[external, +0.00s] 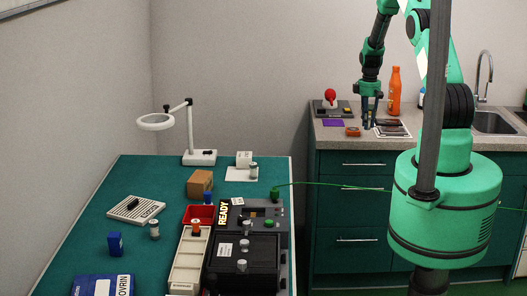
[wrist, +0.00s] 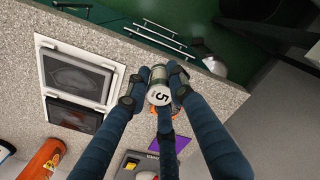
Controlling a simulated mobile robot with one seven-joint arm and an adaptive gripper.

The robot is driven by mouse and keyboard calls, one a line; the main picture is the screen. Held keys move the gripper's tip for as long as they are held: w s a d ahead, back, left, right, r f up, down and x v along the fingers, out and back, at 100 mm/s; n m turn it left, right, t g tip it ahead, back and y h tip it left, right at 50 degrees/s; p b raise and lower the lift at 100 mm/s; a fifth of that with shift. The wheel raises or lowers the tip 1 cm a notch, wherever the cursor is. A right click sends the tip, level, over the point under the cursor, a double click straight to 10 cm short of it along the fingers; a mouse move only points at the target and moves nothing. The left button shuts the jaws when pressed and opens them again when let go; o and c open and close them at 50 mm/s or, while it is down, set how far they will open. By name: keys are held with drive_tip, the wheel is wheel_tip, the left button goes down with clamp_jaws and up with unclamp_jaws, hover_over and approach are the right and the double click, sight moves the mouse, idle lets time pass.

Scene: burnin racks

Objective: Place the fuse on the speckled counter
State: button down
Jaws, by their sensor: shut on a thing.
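My gripper (external: 371,120) is over the speckled counter (external: 325,145), fingers pointing down near the front edge. In the wrist view my gripper (wrist: 156,88) is shut on the fuse (wrist: 158,93), a small cylinder with a pale end marked 5 and a greenish-grey body. The speckled counter (wrist: 215,100) lies below it. I cannot tell whether the fuse touches the counter. In the external view the fuse is mostly hidden between the fingers.
On the counter, a small orange-brown block (external: 352,131) is left of the gripper and a framed tray (external: 393,131) is right. A purple sheet (external: 333,122), an orange bottle (external: 395,92) and a sink (external: 493,122) are nearby. The green table (external: 130,180) holds racks and several cylinders.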

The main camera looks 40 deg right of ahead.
drive_tip(key=shift+d, duration=0.2)
idle(0.3)
drive_tip(key=w+d, duration=0.3)
drive_tip(key=w, duration=0.1)
drive_tip(key=w+d+f, duration=0.1)
drive_tip(key=w+d, duration=0.2)
drive_tip(key=w, duration=0.1)
drive_tip(key=w+d+p, duration=0.1)
drive_tip(key=w+d, duration=0.2)
drive_tip(key=w, duration=0.1)
drive_tip(key=shift+w+d+f, duration=0.1)
drive_tip(key=shift+w+f, duration=0.15)
drive_tip(key=shift+w, duration=0.15)
drive_tip(key=shift+f, duration=0.15)
drive_tip(key=shift+f+p, duration=0.35)
drive_tip(key=shift+f, duration=1.3)
drive_tip(key=shift+f, duration=0.1)
drive_tip(key=c, duration=1.5)
unclamp_jaws()
